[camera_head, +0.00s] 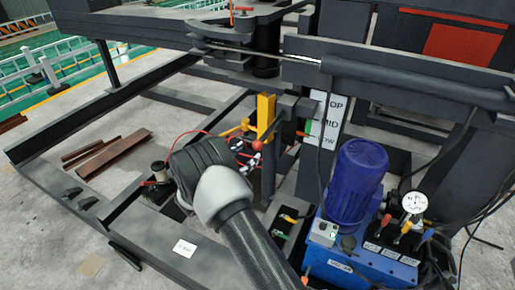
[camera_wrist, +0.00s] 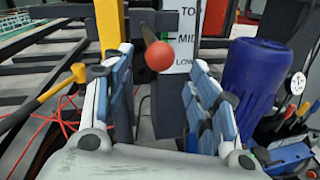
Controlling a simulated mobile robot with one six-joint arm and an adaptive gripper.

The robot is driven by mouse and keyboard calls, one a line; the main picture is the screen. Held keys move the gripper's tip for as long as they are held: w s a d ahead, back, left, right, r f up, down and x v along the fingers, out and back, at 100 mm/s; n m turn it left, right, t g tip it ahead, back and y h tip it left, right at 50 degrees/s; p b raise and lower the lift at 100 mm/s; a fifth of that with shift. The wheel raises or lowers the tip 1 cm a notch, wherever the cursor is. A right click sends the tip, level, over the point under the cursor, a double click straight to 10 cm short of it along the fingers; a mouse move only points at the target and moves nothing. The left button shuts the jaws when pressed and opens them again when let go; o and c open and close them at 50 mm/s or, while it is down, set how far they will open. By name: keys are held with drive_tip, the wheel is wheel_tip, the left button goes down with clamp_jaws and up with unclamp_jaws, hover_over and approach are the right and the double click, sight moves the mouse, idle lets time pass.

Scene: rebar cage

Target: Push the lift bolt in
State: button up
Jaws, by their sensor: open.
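The knob also shows in the head view (camera_head: 257,146), at the foot of the yellow bracket (camera_head: 265,117). My gripper (camera_wrist: 163,68) is open, with one blue-padded finger on each side of the knob in the wrist view. The knob lies at fingertip level in the picture; I cannot tell whether it is between or beyond the tips. In the head view my gripper (camera_head: 244,156) is partly hidden by its own wrist.
A white TOP/MID/LOW label (camera_head: 328,122) stands right of the bracket. A blue pump unit (camera_head: 360,185) with hoses stands close on the right. Dark steel frame beams surround the arm.

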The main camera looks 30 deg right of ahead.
sight(254, 148)
drive_tip(key=b+x, duration=0.1)
drive_tip(key=x, duration=0.6)
drive_tip(key=shift+d, duration=0.1)
drive_tip(key=shift+c, duration=0.5)
clamp_jaws()
